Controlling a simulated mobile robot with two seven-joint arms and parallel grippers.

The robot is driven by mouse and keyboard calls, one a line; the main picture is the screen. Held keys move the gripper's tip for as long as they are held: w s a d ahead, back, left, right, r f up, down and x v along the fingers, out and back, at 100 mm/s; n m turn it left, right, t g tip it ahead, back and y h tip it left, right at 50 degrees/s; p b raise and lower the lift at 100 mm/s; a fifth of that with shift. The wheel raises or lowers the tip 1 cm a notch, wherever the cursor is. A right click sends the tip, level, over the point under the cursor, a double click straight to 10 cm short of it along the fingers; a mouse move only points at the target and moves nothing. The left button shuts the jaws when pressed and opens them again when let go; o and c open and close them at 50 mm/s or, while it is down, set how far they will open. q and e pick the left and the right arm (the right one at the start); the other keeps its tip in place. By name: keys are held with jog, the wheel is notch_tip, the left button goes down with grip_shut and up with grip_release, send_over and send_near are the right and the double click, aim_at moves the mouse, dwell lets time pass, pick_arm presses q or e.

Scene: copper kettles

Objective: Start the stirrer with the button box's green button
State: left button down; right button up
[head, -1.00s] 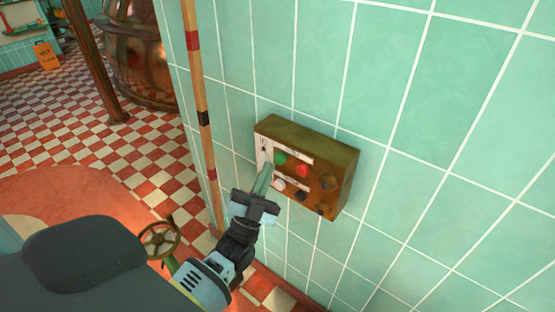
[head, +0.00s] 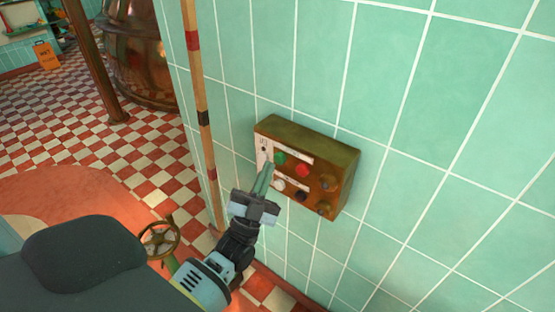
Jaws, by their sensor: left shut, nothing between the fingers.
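The button box (head: 335,163) is a brass-brown box fixed to the green tiled wall. Its green button (head: 281,158) is at the upper left of its face, with a red button (head: 303,171) to the right. A white button (head: 278,184) and dark knobs are lower and to the right. My left gripper (head: 266,174) is shut and empty, its fingertips pointing up at the box just below and left of the green button. I cannot tell whether the tips touch the box. My right gripper is not in view. The stirrer cannot be made out.
A striped pole (head: 203,118) stands against the wall left of the box. A handwheel (head: 160,240) is at lower left. A copper kettle (head: 138,55), a brown post (head: 95,60) and an orange sign (head: 46,55) stand farther back. The checkered floor between is clear.

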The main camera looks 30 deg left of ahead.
pick_arm(q)
jog(key=shift+w, duration=0.1)
jog(key=shift+w, duration=0.3)
jog(key=shift+w+d+b, duration=0.1)
jog(key=shift+w+b, duration=0.2)
jog(key=shift+w, duration=0.15)
dwell(1.1)
jog(key=shift+s, duration=0.1)
jog(key=shift+s+p, duration=0.3)
jog(key=shift+s, duration=0.45)
